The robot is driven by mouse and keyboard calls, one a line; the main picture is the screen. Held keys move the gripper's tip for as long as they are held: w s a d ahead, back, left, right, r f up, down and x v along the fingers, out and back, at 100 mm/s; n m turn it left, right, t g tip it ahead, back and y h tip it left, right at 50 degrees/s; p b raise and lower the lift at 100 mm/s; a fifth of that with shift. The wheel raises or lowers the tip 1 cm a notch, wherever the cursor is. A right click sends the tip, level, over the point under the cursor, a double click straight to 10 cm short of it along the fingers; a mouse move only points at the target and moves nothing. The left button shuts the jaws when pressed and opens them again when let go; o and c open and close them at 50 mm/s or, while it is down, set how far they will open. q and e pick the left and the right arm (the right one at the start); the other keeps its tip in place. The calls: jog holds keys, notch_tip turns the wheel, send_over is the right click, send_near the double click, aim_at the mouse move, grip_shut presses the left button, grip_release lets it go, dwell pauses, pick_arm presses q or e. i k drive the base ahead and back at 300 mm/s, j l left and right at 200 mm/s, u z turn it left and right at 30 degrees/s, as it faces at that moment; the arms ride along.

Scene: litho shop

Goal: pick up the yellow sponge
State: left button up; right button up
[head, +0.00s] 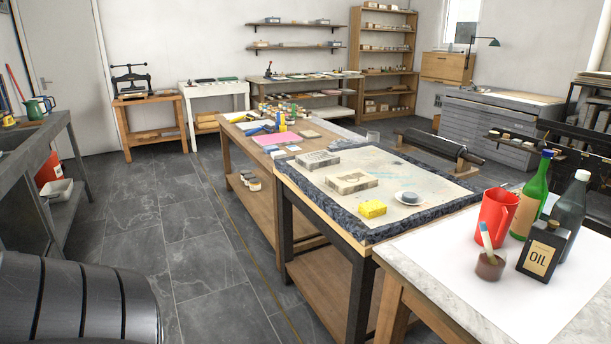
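A yellow sponge (372,209), a small bright block, lies on the near edge of a pale stone slab with a dark rough rim (412,221). The slab rests on a wood-topped table with dark legs in the middle of the head view. The sponge's top and front show, and nothing covers it. A small white dish (409,198) with something dark in it sits to its right, apart from it. Neither of my grippers is in view.
A marble-topped table at the right front holds a red jug (496,222), a green bottle (531,200), a dark oil can (543,250) and a brush jar (490,265). A roller (441,146) lies behind the slab. The tiled floor left of the tables is clear.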

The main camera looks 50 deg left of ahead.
aim_at(370, 209)
jog(key=u, duration=1.55)
